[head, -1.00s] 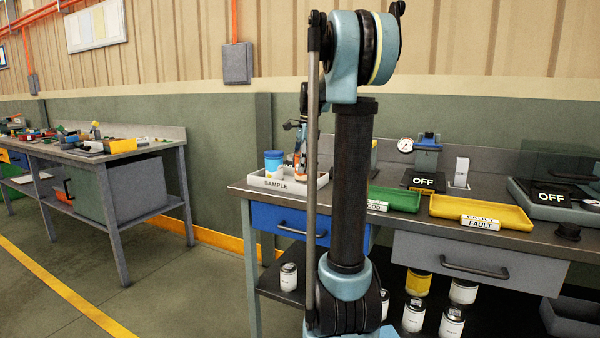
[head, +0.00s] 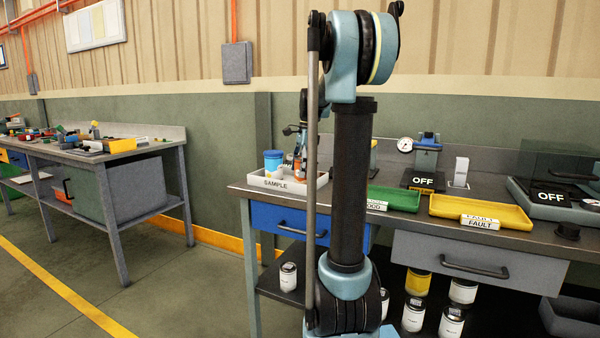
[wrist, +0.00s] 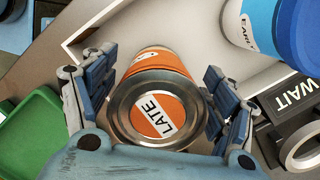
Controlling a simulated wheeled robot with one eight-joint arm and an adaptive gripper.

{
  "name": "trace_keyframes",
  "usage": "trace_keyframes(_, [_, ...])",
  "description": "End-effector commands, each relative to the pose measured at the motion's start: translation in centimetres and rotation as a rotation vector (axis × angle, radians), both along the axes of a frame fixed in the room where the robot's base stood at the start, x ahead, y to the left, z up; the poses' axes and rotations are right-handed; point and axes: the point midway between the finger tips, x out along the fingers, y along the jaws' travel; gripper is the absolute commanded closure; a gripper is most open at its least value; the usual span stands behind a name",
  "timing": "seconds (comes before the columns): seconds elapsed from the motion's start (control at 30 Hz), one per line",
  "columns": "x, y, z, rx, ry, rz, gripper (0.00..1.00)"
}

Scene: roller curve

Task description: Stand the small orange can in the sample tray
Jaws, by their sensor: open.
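The small orange can (wrist: 157,110), marked LATE on its lid, is between the fingers of my gripper (wrist: 157,112) in the wrist view. The fingers are open, one on each side of it. Its lid faces the wrist camera and its lower end points into the pale sample tray (wrist: 195,22). Whether its base rests on the tray floor is hard to tell. In the head view the sample tray (head: 262,180) is on the left end of the bench. The orange can (head: 301,165) shows there, partly hidden by my arm.
A blue can (wrist: 262,25) stands in the tray beside the orange can; it also shows in the head view (head: 273,162). A green tray (head: 395,198) and a yellow tray (head: 480,210) lie to the right. A WAIT sign (wrist: 295,95) is close to the right finger.

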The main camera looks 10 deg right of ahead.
Motion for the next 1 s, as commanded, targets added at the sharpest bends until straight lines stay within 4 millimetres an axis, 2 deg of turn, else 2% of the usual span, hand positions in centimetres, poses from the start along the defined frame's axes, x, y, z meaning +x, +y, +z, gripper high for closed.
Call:
trace_keyframes(0.17, [0.0,-0.2,1.5,0.0,0.0,0.0,0.22])
trace_keyframes(0.5, [0.1,-1.1,7.6,0.0,0.0,0.001,0.22])
trace_keyframes(0.7, [0.2,-1.5,10.5,0.0,0.0,0.0,0.22])
trace_keyframes(1.0, [0.2,-1.7,12.0,0.0,0.0,0.001,0.22])
